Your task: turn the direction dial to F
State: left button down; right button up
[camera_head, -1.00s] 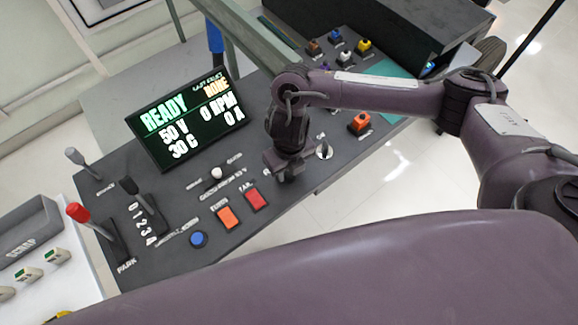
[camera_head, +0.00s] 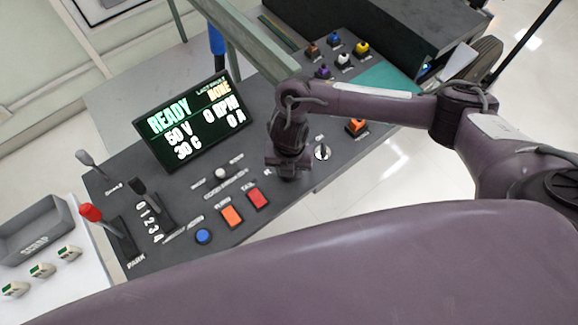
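My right arm reaches in from the right, and its gripper (camera_head: 287,172) points down at the dark control panel (camera_head: 190,255). The gripper is low over the panel, between the red button and the silver ON switch. The direction dial cannot be made out; the gripper covers that part of the panel. A white letter that looks like R shows just left of the gripper. The fingertips are too small and dark to tell whether they are open or on something. My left gripper is not in view.
A screen (camera_head: 188,120) reading READY stands behind. Orange (camera_head: 232,216), red (camera_head: 258,198) and blue (camera_head: 204,236) buttons lie in front. A silver ON switch (camera_head: 322,152) is right of the gripper. Levers (camera_head: 90,212) stand left. A grey SCRAP tray (camera_head: 35,230) is far left.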

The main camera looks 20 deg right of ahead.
dwell(0.4)
jog(key=o, duration=1)
notch_tip(320, 180, up, 8)
jog(key=shift+f+p, duration=0.1)
jog(key=shift+p, duration=0.65)
